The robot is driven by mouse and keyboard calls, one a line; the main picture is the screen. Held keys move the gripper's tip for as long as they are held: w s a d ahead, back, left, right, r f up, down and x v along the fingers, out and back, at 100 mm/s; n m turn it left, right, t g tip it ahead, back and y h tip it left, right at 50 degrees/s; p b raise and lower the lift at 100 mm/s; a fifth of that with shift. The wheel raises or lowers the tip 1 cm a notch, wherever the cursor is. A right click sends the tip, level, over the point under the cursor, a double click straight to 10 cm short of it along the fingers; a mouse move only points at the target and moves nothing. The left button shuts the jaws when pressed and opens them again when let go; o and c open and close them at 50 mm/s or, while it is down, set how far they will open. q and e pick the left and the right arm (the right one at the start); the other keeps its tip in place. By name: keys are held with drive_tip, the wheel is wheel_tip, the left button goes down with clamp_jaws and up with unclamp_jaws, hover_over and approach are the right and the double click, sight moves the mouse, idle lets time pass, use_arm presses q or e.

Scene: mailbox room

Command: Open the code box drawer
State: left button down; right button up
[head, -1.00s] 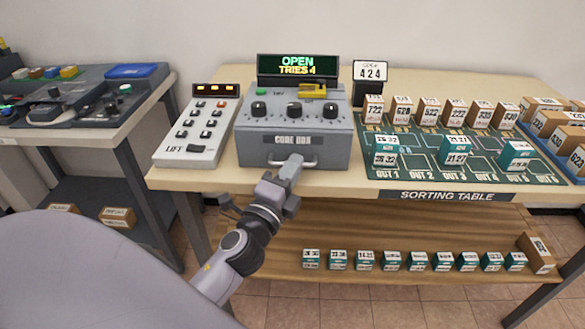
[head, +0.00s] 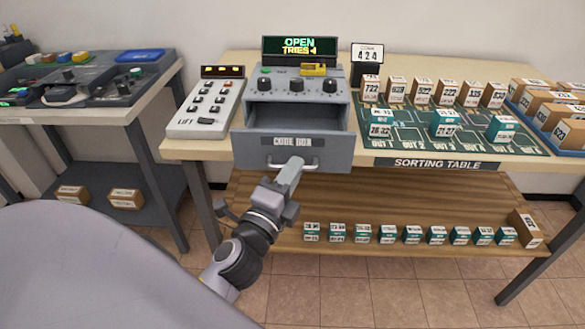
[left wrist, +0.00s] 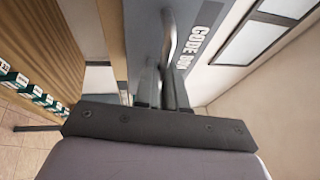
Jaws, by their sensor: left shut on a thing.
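The grey code box (head: 295,88) stands on the sorting table, with knobs on its sloped top and a screen (head: 299,46) reading OPEN, TRIES 4. Its drawer (head: 240,150) is pulled out well past the table's front edge, and the part of the inside that shows looks empty. My left gripper (head: 293,166) is shut on the drawer handle (head: 312,167) at the drawer's front. The left wrist view also shows the handle (left wrist: 170,40) between the fingers (left wrist: 163,92), beside the CODE BOX label. My right gripper is not in view.
A white lift panel (head: 207,107) stands left of the box. Several numbered boxes stand on the green mat (head: 410,135) at the right. A lower shelf (head: 380,190) holds several small boxes. Another table (head: 120,115) is at the left.

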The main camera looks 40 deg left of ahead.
use_arm(q)
drive_tip(key=shift+s+d, duration=0.1)
drive_tip(key=shift+s, duration=0.1)
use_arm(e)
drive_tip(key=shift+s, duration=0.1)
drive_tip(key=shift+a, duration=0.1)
use_arm(q)
drive_tip(key=c, duration=1.2)
unclamp_jaws()
drive_tip(key=b+v, duration=0.3)
drive_tip(key=v, duration=0.4)
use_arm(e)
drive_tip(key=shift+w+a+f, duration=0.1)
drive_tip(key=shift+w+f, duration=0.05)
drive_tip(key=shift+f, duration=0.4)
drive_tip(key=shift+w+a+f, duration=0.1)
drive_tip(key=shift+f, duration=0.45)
